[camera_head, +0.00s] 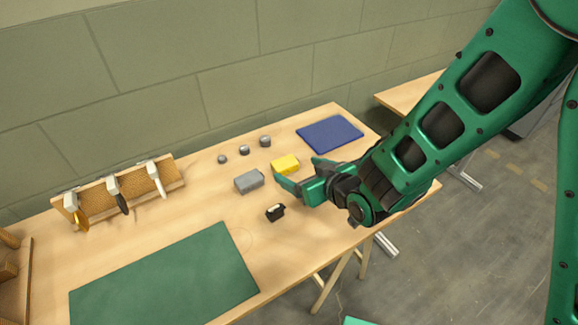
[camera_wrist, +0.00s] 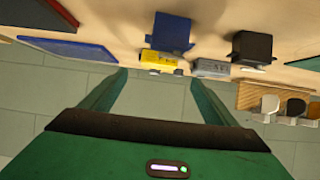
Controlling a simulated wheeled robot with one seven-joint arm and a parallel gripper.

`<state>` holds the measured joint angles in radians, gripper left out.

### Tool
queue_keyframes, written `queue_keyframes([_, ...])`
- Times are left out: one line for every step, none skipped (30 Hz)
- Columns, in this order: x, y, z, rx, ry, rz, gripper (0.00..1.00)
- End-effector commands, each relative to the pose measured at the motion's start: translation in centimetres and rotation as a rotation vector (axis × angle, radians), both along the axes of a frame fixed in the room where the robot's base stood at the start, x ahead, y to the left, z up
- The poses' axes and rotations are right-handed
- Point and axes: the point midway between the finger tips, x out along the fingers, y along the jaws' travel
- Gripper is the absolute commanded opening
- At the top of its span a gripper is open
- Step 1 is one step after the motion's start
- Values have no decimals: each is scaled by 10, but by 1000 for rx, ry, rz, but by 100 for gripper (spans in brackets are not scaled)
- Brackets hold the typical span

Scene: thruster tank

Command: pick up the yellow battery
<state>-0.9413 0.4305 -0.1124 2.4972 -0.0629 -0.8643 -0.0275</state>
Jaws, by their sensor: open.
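The yellow battery (camera_head: 285,164) is a small yellow block lying on the wooden table, just beyond my gripper. My gripper (camera_head: 297,170) is open and empty, with its two green fingers spread towards the battery from the right. In the wrist view, which looks upside down, the yellow battery (camera_wrist: 158,58) shows between and beyond the fingertips (camera_wrist: 158,82). The fingers do not enclose it. I cannot tell the exact gap to it.
A grey block (camera_head: 249,181) sits close left of the battery, with a small black object (camera_head: 275,212) nearer. Round grey pieces (camera_head: 244,150), a blue pad (camera_head: 330,133), a tool rack (camera_head: 120,190) and a green mat (camera_head: 165,280) are around. A blue object (camera_wrist: 172,32) shows in the wrist view.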

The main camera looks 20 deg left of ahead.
Motion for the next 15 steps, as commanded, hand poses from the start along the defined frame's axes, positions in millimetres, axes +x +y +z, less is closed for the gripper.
queue_keyframes([4, 5, -4, 0, 0, 1, 82])
queue_keyframes([6, 8, -6, 0, 0, 1, 82])
queue_keyframes([9, 12, -9, -1, 0, 1, 82])
queue_keyframes([12, 15, -11, -2, 0, 2, 82])
queue_keyframes([14, 18, -13, -2, 0, 2, 82])
queue_keyframes([18, 22, -16, -1, -1, 2, 82])
queue_keyframes([20, 24, -17, -1, -1, 1, 82])
queue_keyframes([22, 26, -19, -1, 0, 0, 82])
queue_keyframes([24, 28, -20, -1, -1, 0, 82])
queue_keyframes([25, 29, -21, -1, -1, 0, 82])
queue_keyframes([26, 30, -22, -1, -1, 0, 82])
queue_keyframes([28, 31, -23, -1, -1, 0, 82])
queue_keyframes([28, 32, -23, -1, 0, 0, 82])
queue_keyframes([30, 33, -24, -1, 0, 0, 82])
queue_keyframes([32, 35, -26, -1, 1, 0, 82])
